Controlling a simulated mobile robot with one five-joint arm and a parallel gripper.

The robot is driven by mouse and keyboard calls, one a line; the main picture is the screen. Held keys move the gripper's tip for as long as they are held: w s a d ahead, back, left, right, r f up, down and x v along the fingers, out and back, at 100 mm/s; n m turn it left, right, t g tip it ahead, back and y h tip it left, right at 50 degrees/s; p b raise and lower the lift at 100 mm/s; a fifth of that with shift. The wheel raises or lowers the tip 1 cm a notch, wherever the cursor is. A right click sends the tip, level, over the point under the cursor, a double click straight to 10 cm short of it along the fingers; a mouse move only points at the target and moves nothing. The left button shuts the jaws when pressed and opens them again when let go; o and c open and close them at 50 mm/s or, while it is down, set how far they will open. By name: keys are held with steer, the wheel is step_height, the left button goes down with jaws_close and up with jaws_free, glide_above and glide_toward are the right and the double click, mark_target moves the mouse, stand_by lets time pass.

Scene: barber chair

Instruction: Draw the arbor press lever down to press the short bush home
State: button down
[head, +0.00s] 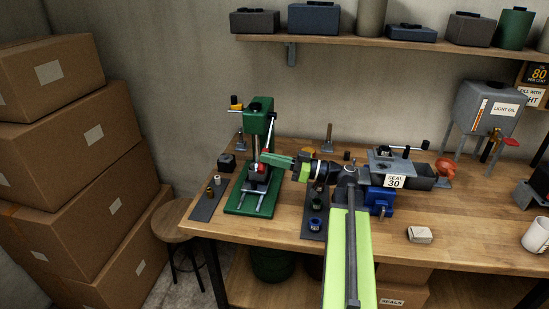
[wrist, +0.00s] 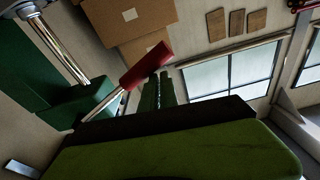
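The green arbor press (head: 258,119) stands on the bench at left of centre; its green base (head: 240,205) is below. A thin silver lever (head: 269,133) slants down its right side toward a red grip (head: 264,154). My gripper (head: 267,158) is beside the grip. The short bush cannot be made out under the ram.
A dark mat (head: 205,207) with small metal parts lies left of the press. A blue ringed part (head: 315,222) stands on another mat right of it. A blue vise-like fixture (head: 380,200) sits near my arm. Boxes (head: 60,165) are stacked at left.

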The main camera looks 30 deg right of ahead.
steer(key=r+p, duration=0.1)
steer(key=a+r+p, duration=0.1)
steer(key=r+p, duration=0.1)
steer(key=a+r+p, duration=0.1)
steer(key=r+p, duration=0.1)
steer(key=shift+s+a, duration=0.1)
steer(key=shift+s, duration=0.25)
steer(key=w+f+b+v, duration=0.1)
steer(key=b+v, duration=0.1)
steer(key=v, duration=0.8)
steer(key=shift+s+d+b, duration=0.2)
steer(key=shift+d+b, duration=0.2)
steer(key=shift+d, duration=0.15)
